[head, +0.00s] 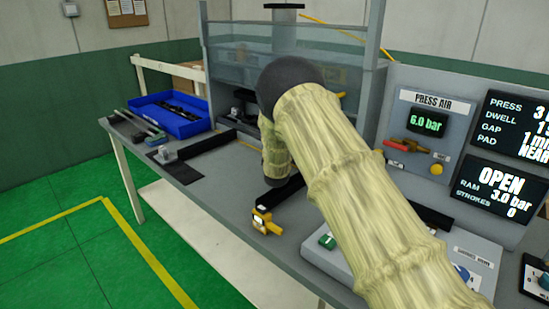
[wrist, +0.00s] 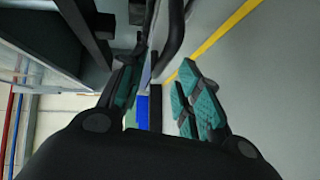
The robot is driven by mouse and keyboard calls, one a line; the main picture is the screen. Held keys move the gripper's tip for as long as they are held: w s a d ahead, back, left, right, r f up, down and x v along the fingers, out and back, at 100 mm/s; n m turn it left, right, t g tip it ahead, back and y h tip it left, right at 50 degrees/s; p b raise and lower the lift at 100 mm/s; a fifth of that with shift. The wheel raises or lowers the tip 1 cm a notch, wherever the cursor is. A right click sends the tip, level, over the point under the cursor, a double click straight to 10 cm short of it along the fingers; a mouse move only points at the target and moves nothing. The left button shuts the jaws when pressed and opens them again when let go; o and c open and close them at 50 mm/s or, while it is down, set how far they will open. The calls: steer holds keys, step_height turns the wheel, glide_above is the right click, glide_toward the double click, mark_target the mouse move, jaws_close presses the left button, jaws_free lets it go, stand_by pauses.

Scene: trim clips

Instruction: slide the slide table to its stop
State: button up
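My gripper (wrist: 158,98) shows in the wrist view with its two teal-padded fingers apart. I see nothing clearly held between them. Dark bars and a dark curved part lie just beyond the fingertips, and I cannot tell whether they touch. In the head view my sleeved arm covers the middle of the bench and hides the gripper. I cannot surely pick out the slide table or its stop. A dark block (head: 243,108) stands inside the clear-panelled press (head: 228,62), left of my arm. A small yellow device (head: 265,222) sits near the bench's front edge.
A blue tray (head: 178,121) with dark parts stands at the bench's left back. A dark bar (head: 207,143) lies before the press. The control panel (head: 430,125), showing 6.0 bar, and a display reading OPEN (head: 495,190) stand at right.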

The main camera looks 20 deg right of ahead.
steer(key=shift+v, duration=3.15)
steer(key=shift+d+r, duration=0.1)
